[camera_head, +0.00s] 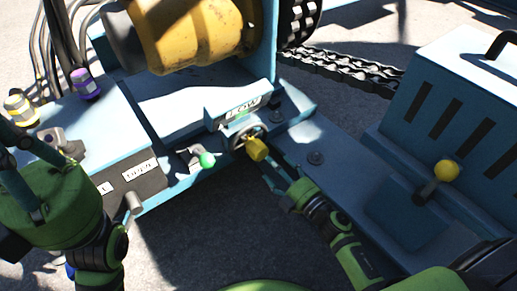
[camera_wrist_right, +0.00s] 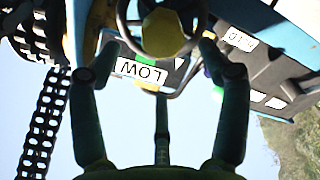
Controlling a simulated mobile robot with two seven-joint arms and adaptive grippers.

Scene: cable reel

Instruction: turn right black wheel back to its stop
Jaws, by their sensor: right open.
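The black wheel (camera_head: 238,139) is mounted below a "LOW" label plate (camera_head: 243,106) on the blue machine. Its yellow knob (camera_head: 257,149) points toward the lower right. In the right wrist view the wheel (camera_wrist_right: 122,22) is at the top, with the knob (camera_wrist_right: 163,32) in front of it. My right gripper (camera_head: 270,178) is open just below the knob. In the right wrist view its fingers (camera_wrist_right: 160,70) are spread, two of them on either side of the knob; contact cannot be told. My left gripper (camera_head: 22,152) is at the left edge, its fingertips partly cut off.
A green-tipped lever (camera_head: 207,160) stands just left of the wheel. A yellow-knobbed lever (camera_head: 446,171) is at the right beside the vented blue box (camera_head: 450,105). A yellow reel drum (camera_head: 190,40) and a chain (camera_head: 340,68) lie behind.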

